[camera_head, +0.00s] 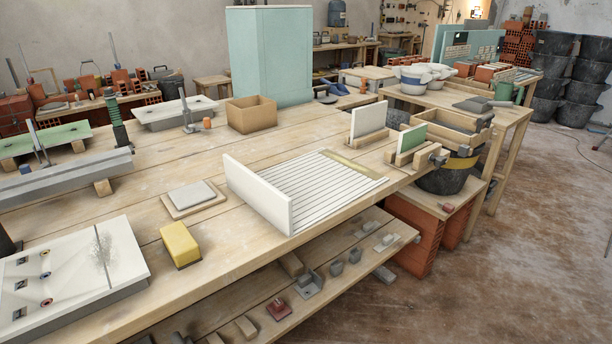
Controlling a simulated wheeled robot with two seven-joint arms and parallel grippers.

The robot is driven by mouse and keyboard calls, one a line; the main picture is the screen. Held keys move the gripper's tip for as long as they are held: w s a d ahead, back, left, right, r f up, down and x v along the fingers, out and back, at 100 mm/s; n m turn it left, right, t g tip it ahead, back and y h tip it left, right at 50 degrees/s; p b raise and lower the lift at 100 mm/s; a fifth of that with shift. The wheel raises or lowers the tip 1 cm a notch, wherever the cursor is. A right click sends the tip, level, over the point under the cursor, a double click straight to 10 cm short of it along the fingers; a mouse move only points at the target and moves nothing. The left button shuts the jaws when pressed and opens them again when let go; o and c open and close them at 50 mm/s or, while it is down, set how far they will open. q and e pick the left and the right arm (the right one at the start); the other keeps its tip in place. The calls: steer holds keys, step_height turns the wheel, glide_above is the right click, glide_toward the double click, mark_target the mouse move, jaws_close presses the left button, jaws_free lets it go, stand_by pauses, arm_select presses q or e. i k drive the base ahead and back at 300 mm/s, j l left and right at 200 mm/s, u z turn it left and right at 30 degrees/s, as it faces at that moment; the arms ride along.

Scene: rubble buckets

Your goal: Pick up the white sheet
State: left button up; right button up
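A white sheet (368,119) stands upright in a slotted wooden holder (366,140) toward the right of the workbench. A larger white panel (258,196) stands on edge at the left end of a ribbed white board (318,188), nearer the middle of the bench. I cannot tell which of the two the task means. Neither of my grippers is in view.
A yellow block (180,244), a grey slab on a wooden plate (190,196) and an open wooden box (251,114) sit on the workbench (225,230). A lower shelf (340,285) holds small blocks. A black bucket (443,179) stands at the bench's right end. Open floor (540,240) lies right.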

mark_target(293, 195)
steer(key=i+l+u, duration=0.2)
steer(key=u, duration=0.15)
steer(key=i+l+u, duration=0.15)
steer(key=l+u, duration=0.25)
steer(key=i+l+u, duration=0.1)
steer(key=l+u, duration=0.25)
